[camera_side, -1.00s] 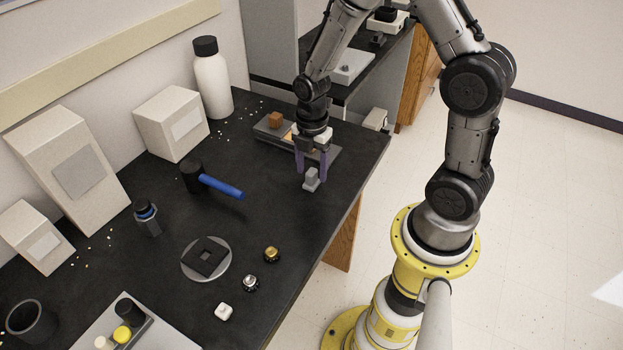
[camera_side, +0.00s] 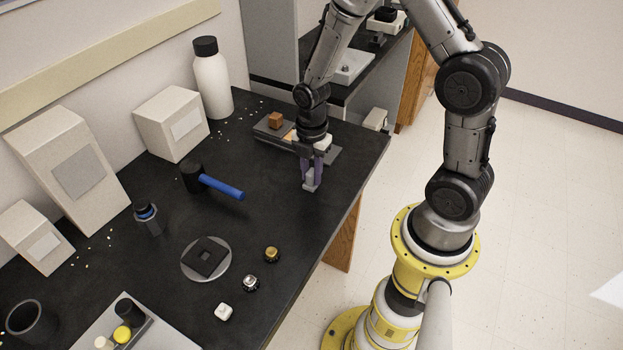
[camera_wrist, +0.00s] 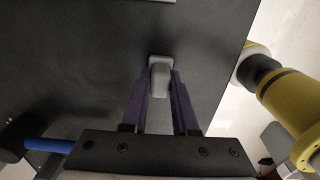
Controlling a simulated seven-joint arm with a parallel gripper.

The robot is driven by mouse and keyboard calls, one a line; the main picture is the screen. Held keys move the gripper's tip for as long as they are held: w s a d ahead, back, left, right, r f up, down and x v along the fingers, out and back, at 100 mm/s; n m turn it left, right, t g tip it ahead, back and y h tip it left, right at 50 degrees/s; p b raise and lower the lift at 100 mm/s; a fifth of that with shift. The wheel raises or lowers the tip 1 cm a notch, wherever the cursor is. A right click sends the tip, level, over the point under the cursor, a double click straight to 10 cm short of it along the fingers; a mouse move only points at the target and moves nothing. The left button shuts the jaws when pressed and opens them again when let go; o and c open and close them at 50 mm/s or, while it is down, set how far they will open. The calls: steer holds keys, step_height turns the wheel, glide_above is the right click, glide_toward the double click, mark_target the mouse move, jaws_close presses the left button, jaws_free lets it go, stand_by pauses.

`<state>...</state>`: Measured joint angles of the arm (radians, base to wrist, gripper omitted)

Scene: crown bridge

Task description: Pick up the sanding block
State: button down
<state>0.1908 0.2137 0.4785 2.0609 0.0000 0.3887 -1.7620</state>
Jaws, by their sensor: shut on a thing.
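A small grey block with a narrower upright top, apparently the sanding block (camera_side: 309,187), stands on the black bench near its right edge. In the wrist view the same grey block (camera_wrist: 160,66) sits between my two purple fingers. My gripper (camera_side: 312,179) points down over the block and is shut on its upper part. The fingertips (camera_wrist: 160,84) hide some of its sides. The block appears to be on the bench top.
A grey tray (camera_side: 327,153) with a brown cube (camera_side: 275,120) lies behind my gripper. A blue-handled mallet (camera_side: 220,187) lies to the left. Bench around the block is clear.

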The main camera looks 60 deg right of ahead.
steer(key=shift+r, duration=0.1)
steer(key=shift+r, duration=0.65)
steer(key=s+a+r, duration=0.2)
steer(key=s+r, duration=0.9)
steer(key=s, duration=0.2)
steer(key=shift+s+a+r, duration=0.25)
steer(key=shift+s+a, duration=0.1)
steer(key=shift+s, duration=0.05)
steer(key=c, duration=1.3)
jaws_free()
jaws_close()
